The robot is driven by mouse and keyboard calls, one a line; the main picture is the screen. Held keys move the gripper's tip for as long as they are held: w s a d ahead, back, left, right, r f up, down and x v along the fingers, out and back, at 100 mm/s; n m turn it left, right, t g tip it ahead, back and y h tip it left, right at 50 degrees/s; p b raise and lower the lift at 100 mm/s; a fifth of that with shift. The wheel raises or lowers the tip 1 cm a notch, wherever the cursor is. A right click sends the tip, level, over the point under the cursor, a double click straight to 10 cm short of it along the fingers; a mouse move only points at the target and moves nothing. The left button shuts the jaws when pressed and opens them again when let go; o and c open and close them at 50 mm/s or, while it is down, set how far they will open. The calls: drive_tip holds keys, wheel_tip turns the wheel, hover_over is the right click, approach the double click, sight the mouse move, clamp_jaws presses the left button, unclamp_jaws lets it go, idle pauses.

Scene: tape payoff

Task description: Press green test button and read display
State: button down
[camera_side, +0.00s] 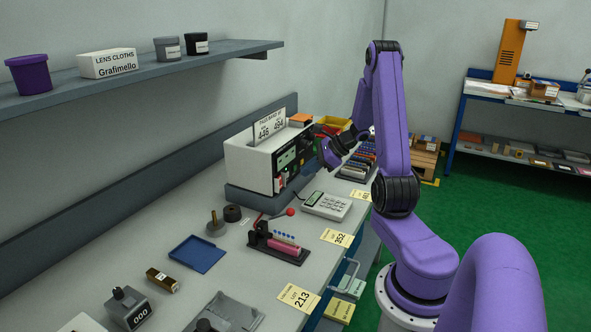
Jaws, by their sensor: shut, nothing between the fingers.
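A white tester box (250,160) stands on the bench near the wall. Its dark front panel faces right and bears a pale green display (286,158); any reading on it is too small to make out. My gripper (314,137) is shut and empty at the upper right part of this panel. I cannot tell whether its fingertips touch the panel. The green test button cannot be made out; the gripper and wrist cover that part of the panel. A card (269,126) on top of the box reads "PASS BAND" with 446 and 494.
A calculator-like keypad (326,205) and a red-handled fixture (279,243) stand in front of the box. A blue tray (197,253) and yellow lot cards (299,297) lie nearer. Racked coloured parts (358,165) and a yellow bin (334,124) are behind my wrist. A shelf (150,77) overhangs at left.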

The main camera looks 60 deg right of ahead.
drive_tip(key=shift+w, duration=0.2)
idle(0.5)
drive_tip(key=shift+w, duration=0.25)
drive_tip(key=shift+w, duration=0.35)
idle(0.9)
drive_tip(key=shift+s, duration=0.8)
drive_tip(key=shift+s, duration=2.5)
drive_tip(key=shift+a, duration=0.1)
